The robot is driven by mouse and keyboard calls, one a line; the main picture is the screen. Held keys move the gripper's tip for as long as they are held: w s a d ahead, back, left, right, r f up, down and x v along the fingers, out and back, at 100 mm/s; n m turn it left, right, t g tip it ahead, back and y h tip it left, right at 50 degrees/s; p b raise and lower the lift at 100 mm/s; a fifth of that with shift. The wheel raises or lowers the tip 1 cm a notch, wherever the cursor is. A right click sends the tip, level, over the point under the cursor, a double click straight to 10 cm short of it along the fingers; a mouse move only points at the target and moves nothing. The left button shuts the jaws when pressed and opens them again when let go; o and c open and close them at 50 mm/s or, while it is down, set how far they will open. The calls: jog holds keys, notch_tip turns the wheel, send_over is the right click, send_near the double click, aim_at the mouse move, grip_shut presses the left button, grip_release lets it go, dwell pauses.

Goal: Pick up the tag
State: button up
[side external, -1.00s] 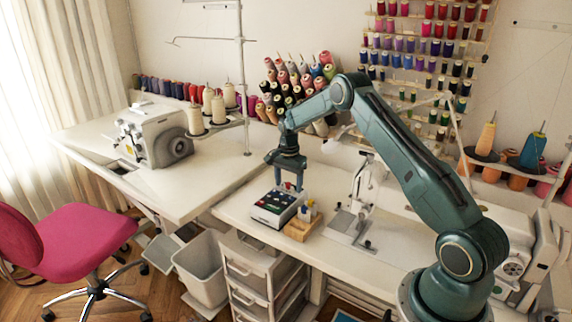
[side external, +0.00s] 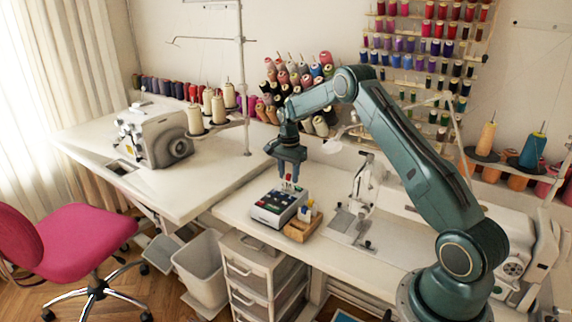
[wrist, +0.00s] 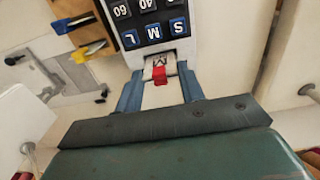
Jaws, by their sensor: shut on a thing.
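The tag, a small white piece with a red part (wrist: 160,73), is between my two fingers in the wrist view. In the side external view the tag (side external: 289,181) shows as a small red and white spot at the fingertips. My gripper (side external: 288,177) is shut on it and points down, just above a size box (side external: 272,215). The tag's far side is hidden.
A small wooden holder (side external: 297,233) with yellow and blue items stands right of the box. The table's front edge is close, with drawers (side external: 262,275) below. Thread cones (side external: 300,95) stand behind.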

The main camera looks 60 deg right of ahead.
aim_at(288, 175)
notch_tip(288, 175, up, 17)
jog(key=shift+f, duration=0.2)
jog(key=shift+a+f, duration=0.1)
jog(key=shift+f, duration=0.05)
dwell(0.7)
jog(key=s+a+f, duration=1.1)
jog(key=f, duration=0.2)
jog(key=shift+a+f, duration=0.25)
jog(key=shift+f, duration=0.05)
jog(key=shift+f, duration=0.2)
jog(key=shift+f, duration=1.35)
jog(key=shift+f, duration=1.65)
dwell(0.8)
